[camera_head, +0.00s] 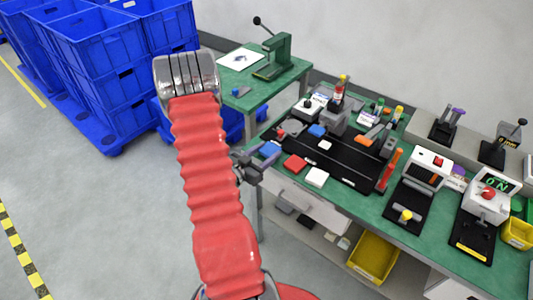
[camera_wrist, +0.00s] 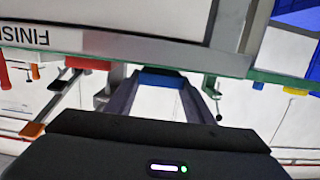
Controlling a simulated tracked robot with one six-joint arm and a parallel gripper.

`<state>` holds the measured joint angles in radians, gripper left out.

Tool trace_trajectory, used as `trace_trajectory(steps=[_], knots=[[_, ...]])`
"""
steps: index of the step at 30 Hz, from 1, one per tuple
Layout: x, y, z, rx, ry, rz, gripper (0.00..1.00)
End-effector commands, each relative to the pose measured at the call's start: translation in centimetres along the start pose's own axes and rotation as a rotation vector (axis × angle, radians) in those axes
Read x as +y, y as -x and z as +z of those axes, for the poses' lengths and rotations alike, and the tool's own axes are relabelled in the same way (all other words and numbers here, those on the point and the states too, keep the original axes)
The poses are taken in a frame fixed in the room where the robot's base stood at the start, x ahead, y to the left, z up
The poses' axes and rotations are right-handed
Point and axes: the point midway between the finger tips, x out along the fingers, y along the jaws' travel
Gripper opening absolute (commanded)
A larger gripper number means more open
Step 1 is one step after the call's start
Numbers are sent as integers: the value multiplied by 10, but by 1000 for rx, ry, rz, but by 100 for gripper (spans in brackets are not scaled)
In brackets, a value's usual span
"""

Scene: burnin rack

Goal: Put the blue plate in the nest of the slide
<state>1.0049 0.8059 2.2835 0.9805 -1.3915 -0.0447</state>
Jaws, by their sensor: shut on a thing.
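My gripper (camera_head: 258,158) is at the front left edge of the green bench. It is shut on the blue plate (camera_head: 269,149), which shows just beyond the jaws. In the wrist view the blue plate (camera_wrist: 160,81) sits between the two fingertips of my gripper (camera_wrist: 158,88). The black slide (camera_head: 345,160) lies along the bench to the right of the plate, with a grey block (camera_head: 334,120) on its far side. A small blue piece (camera_head: 317,131) and a small white piece (camera_head: 325,146) are on or by it. I cannot make out the nest clearly.
A red plate (camera_head: 295,163) and a white plate (camera_head: 317,177) lie at the bench's front edge, near my gripper. An orange-red upright piece (camera_head: 391,166) stands at the slide's right end. Blue crates (camera_head: 105,60) are stacked at the back left.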

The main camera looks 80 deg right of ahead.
Motion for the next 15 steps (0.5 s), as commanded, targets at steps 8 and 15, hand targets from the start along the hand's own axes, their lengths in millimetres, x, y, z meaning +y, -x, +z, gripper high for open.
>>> trace_trajectory(steps=[8, 15], knots=[[0, -1, 6, 0, -1, 0, 26], [0, -1, 8, 0, -1, 0, 26]])
